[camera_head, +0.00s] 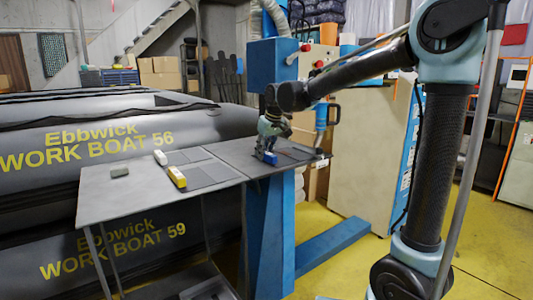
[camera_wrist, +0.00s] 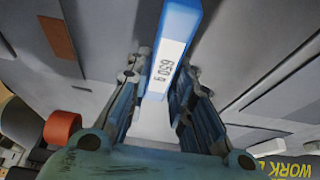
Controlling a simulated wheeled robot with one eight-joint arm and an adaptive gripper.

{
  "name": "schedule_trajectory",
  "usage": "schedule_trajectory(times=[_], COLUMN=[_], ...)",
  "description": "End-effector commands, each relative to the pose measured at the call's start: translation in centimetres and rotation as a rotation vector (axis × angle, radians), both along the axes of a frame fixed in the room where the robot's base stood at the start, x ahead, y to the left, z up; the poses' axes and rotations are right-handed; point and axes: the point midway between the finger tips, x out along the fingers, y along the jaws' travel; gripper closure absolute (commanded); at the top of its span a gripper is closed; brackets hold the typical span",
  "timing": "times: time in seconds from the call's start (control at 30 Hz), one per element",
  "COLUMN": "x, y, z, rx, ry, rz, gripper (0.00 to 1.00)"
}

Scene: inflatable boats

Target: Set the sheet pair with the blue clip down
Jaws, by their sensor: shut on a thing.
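My gripper (camera_head: 267,146) is shut on the blue clip (camera_head: 270,158), low over the grey table (camera_head: 110,197) near its right part. In the wrist view the blue clip (camera_wrist: 180,18), with a white "650 g" label, lies between the two fingers of my gripper (camera_wrist: 164,70). Grey sheet material spreads around the clip in the wrist view, but I cannot tell the edges of the sheet pair from the tabletop. I cannot tell whether the pair touches the table.
A yellow clip block (camera_head: 177,178) and a white block (camera_head: 160,158) lie by dark sheets (camera_head: 208,173) left of my gripper. A small grey block (camera_head: 119,171) lies farther left. A blue machine (camera_head: 270,66) stands behind the table; inflatable boats (camera_head: 80,145) are at left.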

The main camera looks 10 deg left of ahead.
Motion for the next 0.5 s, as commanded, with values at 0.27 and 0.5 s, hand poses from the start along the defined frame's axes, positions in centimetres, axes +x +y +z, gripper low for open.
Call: schedule_trajectory(times=[0.27, 0.5], x=[-0.02, -0.02], y=[0.00, 0.00], z=[0.03, 0.06], rx=[-0.001, 0.000], ry=[0.001, 0.000], rz=[-0.001, 0.000], gripper=[0.59, 0.59])
